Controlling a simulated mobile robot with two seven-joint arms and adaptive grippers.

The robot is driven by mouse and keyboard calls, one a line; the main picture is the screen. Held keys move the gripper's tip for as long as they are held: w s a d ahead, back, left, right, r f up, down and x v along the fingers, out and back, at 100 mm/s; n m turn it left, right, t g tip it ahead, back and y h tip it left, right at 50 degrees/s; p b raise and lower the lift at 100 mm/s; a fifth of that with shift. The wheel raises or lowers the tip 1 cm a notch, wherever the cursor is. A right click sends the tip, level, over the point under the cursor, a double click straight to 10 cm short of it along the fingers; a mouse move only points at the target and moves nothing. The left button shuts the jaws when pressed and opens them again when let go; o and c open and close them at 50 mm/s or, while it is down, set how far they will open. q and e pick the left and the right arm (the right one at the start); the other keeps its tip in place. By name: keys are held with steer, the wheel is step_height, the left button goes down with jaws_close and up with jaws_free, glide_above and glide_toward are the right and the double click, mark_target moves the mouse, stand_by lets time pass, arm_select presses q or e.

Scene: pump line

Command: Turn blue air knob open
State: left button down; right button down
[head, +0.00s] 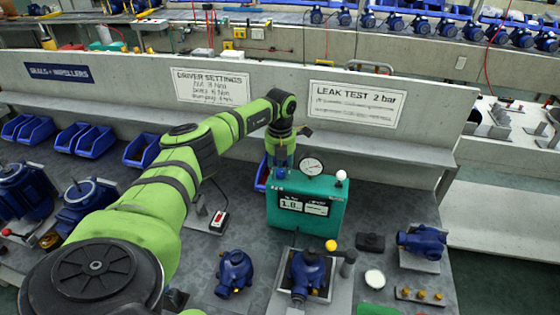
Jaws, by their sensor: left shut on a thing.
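The teal leak-test box (330,217) stands on the grey bench, with a dial gauge (312,166) on top and a small display on its front. The blue air knob (281,173) sits at the box's top left. My left arm reaches over from the left, and its gripper (281,163) points down, shut on the knob. The fingers and arm partly hide the knob, so its turn angle cannot be read. My right gripper is not in view.
A blue pump (307,270) sits in a fixture in front of the box, with a yellow-topped post (331,246) close by. Another blue pump (234,272) stands to its left. A white round lid (375,279) and a pump part (422,241) lie to the right.

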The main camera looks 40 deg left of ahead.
mark_target(281, 171)
arm_select(q)
steer(key=shift+w, duration=0.1)
steer(key=c, duration=0.9)
jaws_free()
steer(key=shift+r, duration=0.1)
step_height(281, 171, up, 12)
steer(key=shift+f, duration=0.2)
